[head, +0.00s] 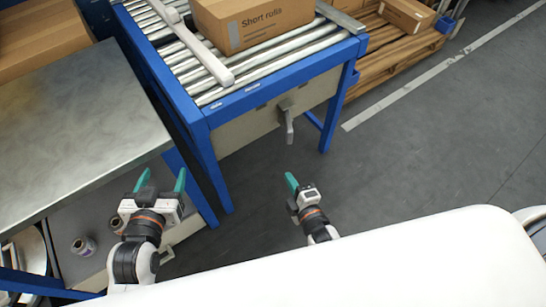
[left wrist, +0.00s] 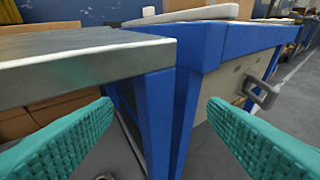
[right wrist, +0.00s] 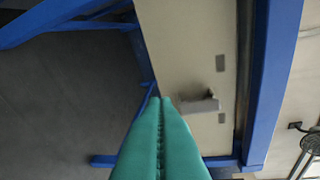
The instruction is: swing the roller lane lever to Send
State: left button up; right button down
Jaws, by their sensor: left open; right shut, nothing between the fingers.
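The roller lane lever (head: 288,124) is a grey handle on the beige end panel (head: 245,128) of the blue-framed roller lane (head: 228,112). In the head view it hangs roughly downward. It also shows in the left wrist view (left wrist: 262,95) and the right wrist view (right wrist: 203,104), where small dark marks flank it, too small to read. My right gripper (head: 291,181) is shut and empty, short of the lever and apart from it; its green fingertips show in the right wrist view (right wrist: 161,101). My left gripper (head: 160,182) is open and empty, left of the lever beside the metal table.
A carton marked Short rolls (head: 255,24) sits on the rollers behind a pale bar (head: 205,55). A metal-topped table (head: 75,135) stands at left. Small rolls (head: 83,246) lie on its lower shelf. The floor right of the lane (head: 400,150) is clear.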

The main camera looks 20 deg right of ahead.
aim_at(288, 124)
pick_arm(q)
notch_tip(288, 124, up, 16)
jog(key=s+t+h+b, duration=0.2)
jog(key=t+h+b, duration=0.1)
jog(key=t, duration=0.6)
jog(key=shift+s+d+r+t+b, duration=0.15)
jog(key=shift+s+d+t+b, duration=0.2)
jog(key=shift+b, duration=0.3)
pick_arm(e)
jog(key=w+r+n+t+y, duration=0.1)
jog(key=w+r+n+t, duration=0.1)
jog(key=w, duration=0.8)
jog(key=shift+w+d+r+n, duration=0.2)
jog(key=shift+d+r+n, duration=0.25)
jog(key=shift+r+n, duration=0.05)
pick_arm(q)
jog(key=shift+a, duration=0.1)
